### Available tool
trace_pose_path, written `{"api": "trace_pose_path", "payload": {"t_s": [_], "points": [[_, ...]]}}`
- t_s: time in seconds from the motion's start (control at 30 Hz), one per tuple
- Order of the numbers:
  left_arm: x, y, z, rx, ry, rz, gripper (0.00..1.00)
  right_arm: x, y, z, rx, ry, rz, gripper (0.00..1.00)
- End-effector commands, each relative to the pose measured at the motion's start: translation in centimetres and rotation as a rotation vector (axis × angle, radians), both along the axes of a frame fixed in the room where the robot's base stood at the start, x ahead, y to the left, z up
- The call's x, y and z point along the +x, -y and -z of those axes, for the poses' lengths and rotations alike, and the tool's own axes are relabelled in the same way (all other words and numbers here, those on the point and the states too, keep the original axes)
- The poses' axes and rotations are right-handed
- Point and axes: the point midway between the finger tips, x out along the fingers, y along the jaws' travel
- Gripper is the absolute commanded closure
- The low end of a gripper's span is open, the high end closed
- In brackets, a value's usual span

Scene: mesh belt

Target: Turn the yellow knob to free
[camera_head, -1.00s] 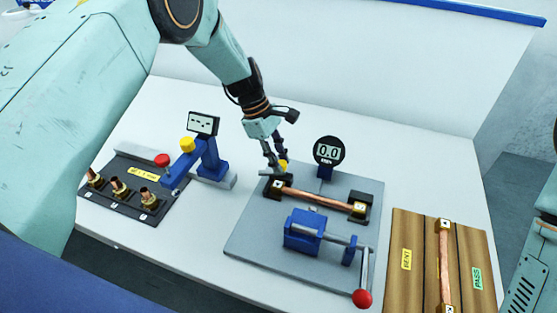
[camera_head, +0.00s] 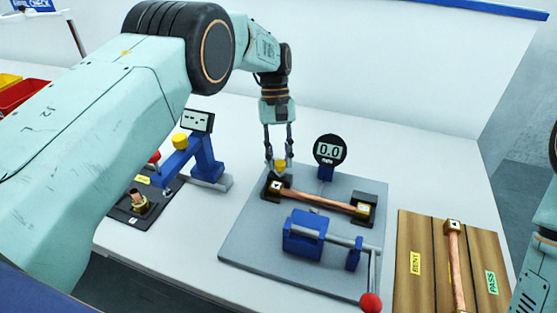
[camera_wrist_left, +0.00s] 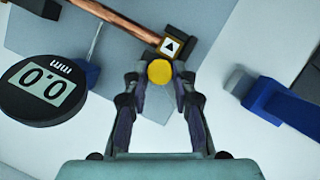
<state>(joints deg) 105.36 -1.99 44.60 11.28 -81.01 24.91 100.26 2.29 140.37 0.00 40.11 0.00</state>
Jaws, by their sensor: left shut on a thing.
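The yellow knob (camera_head: 280,166) sits at the left end of the grey fixture plate (camera_head: 245,240), next to the dark block under one end of a copper rod (camera_head: 312,199). My left gripper (camera_head: 279,161) points down over it, with one finger on each side, and is shut on the knob. In the left wrist view the round knob top (camera_wrist_left: 160,72) shows between the fingertips (camera_wrist_left: 160,82). Any mark for the knob's setting cannot be made out. My right gripper is out of view; only part of my right arm shows at the right edge.
A round gauge (camera_head: 330,149) reading 0.0 stands behind the rod. A blue clamp (camera_head: 302,232) with a red-ball lever (camera_head: 371,302) is in front. A blue device with another yellow cap (camera_head: 180,141) stands left. A wooden board (camera_head: 405,285) with BENT and PASS labels lies right.

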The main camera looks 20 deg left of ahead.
Motion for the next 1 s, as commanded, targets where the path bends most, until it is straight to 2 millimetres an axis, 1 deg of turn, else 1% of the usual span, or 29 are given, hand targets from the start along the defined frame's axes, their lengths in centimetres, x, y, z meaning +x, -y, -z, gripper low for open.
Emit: {"api": "trace_pose_path", "payload": {"t_s": [0.03,0.1,0.4,0.7,1.0], "points": [[0.3,0.1,-0.1,0.002,0.010,0.045,1.00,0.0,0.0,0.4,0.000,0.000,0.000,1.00],[0.3,0.1,-0.1,0.001,0.009,0.112,1.00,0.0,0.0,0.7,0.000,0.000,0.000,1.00],[0.4,0.4,-0.2,0.002,0.010,0.396,1.00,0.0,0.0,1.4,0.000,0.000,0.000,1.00],[0.4,0.6,-0.4,0.004,0.010,0.669,1.00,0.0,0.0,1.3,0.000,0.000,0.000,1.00],[0.3,0.8,-0.5,0.004,0.010,0.872,1.00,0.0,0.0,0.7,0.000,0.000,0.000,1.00]]}}
